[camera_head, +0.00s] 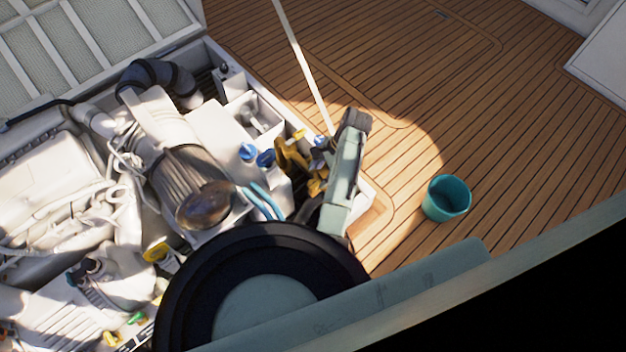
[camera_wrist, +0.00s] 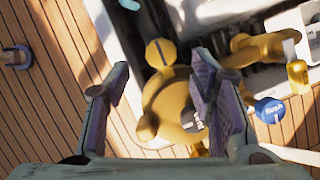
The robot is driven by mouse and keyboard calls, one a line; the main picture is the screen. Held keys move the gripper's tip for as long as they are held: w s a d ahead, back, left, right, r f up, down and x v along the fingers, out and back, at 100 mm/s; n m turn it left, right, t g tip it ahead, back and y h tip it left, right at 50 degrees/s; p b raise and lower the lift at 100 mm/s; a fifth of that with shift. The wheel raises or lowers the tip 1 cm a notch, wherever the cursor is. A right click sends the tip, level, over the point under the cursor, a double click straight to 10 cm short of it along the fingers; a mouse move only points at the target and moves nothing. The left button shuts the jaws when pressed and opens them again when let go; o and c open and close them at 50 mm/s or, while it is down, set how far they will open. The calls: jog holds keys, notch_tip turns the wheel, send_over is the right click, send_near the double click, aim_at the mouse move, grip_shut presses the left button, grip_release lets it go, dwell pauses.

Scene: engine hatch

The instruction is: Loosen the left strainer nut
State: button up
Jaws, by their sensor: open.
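In the wrist view, my gripper (camera_wrist: 155,85) is open, with its two purple-padded fingers apart. A brass strainer body (camera_wrist: 172,108) with a rounded top lies below and between the fingers, partly covered by the right finger. A yellow faceted knob (camera_wrist: 160,53) sits just beyond it. More brass fittings (camera_wrist: 262,48) lie to the right. I cannot tell for sure which piece is the left strainer nut. In the head view, the brass fittings (camera_head: 290,158) show at the hatch edge, left of my arm. My fingers cannot be made out there.
A blue labelled cap (camera_wrist: 270,110) is right of my gripper; blue caps (camera_head: 248,152) also show in the head view. The white engine (camera_head: 60,200) and hoses fill the hatch. A teal bucket (camera_head: 447,200) stands on open wooden deck.

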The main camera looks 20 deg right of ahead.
aim_at(313, 184)
jog(key=x, duration=0.5)
jog(key=shift+a+f, duration=0.1)
jog(key=shift+f, duration=0.2)
jog(key=shift+c, duration=0.4)
jog(key=c, duration=1)
